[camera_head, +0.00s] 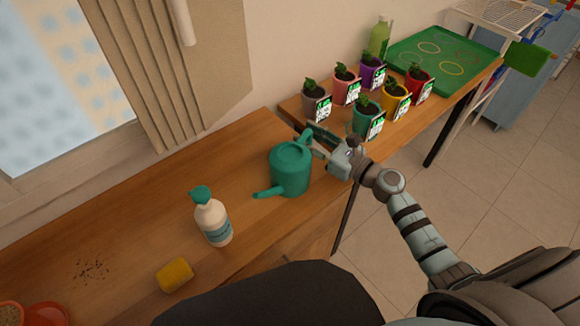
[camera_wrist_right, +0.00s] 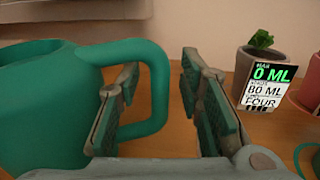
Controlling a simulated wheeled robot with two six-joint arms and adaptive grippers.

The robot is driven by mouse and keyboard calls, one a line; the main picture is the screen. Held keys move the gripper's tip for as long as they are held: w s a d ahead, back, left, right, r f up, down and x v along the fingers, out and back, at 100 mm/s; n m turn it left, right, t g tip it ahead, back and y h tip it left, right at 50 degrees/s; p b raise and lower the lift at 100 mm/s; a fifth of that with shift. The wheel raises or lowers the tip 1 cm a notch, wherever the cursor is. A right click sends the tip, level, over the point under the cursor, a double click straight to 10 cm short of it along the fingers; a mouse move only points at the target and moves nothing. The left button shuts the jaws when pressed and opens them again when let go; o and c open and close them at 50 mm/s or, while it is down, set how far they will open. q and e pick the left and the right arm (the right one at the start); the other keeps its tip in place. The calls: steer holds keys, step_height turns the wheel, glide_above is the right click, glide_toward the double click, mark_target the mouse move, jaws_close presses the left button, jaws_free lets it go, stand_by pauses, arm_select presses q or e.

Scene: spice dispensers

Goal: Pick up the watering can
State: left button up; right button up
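The green watering can (camera_head: 289,170) stands upright on the wooden counter, its spout towards the lower left and its handle towards my right gripper. In the right wrist view the can body (camera_wrist_right: 45,105) fills the left side, and its loop handle (camera_wrist_right: 157,85) reaches between the fingers. My right gripper (camera_head: 313,142) is open around the handle; it also shows in the wrist view (camera_wrist_right: 160,68). One finger is inside the loop and the other outside, with a gap beside the handle. My left gripper is not in view.
Several potted plants with cards, such as the grey pot (camera_head: 313,105), stand beyond the gripper. A green tray (camera_head: 445,52) lies farther back.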

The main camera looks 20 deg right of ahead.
jaws_close()
